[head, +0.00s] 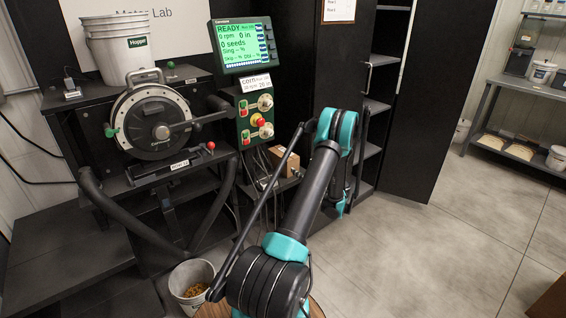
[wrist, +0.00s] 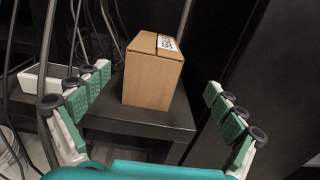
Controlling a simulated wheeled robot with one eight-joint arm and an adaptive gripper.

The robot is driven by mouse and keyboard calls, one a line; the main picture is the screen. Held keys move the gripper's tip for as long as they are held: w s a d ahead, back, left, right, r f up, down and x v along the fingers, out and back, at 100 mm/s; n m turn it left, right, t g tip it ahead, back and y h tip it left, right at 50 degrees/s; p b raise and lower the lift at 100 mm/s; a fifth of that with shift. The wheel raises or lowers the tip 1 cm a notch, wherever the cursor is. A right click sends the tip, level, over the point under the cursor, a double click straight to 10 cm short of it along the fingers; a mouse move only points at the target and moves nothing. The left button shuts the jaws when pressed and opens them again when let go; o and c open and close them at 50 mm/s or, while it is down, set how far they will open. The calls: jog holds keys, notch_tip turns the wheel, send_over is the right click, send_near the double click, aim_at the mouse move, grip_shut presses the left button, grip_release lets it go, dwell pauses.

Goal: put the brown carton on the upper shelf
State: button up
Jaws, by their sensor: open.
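The brown carton (wrist: 152,78) stands upright on a small black stand (wrist: 150,122) in the wrist view, with a printed label on its top. In the head view the carton (head: 284,158) shows partly, behind my arm. My gripper (wrist: 170,110) is open, its green-padded fingers to the left and right of the carton, apart from it. In the head view the fingers are hidden by my arm. The black shelf unit (head: 385,58) stands behind my arm with its door open. Its upper shelf (head: 386,57) is partly visible, with bare boards.
A seed meter (head: 155,125) and a green-screen monitor (head: 245,45) are on the left bench. Cables hang close to the carton's left. A white bucket (head: 192,285) stands on the floor. The open black door (head: 435,100) is right of the shelves. The floor at right is clear.

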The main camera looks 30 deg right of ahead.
aim_at(285, 155)
jog(key=w, duration=0.7)
jog(key=shift+w+a, duration=0.15)
jog(key=shift+a, duration=0.15)
jog(key=w, duration=0.2)
jog(key=w+a, duration=0.1)
jog(key=w, duration=0.1)
jog(key=shift+w+a+r, duration=0.1)
jog(key=shift+w, duration=0.5)
jog(key=shift+c, duration=0.3)
jog(key=c, duration=1.7)
jog(key=shift+c, duration=0.6)
jog(key=shift+r, duration=0.15)
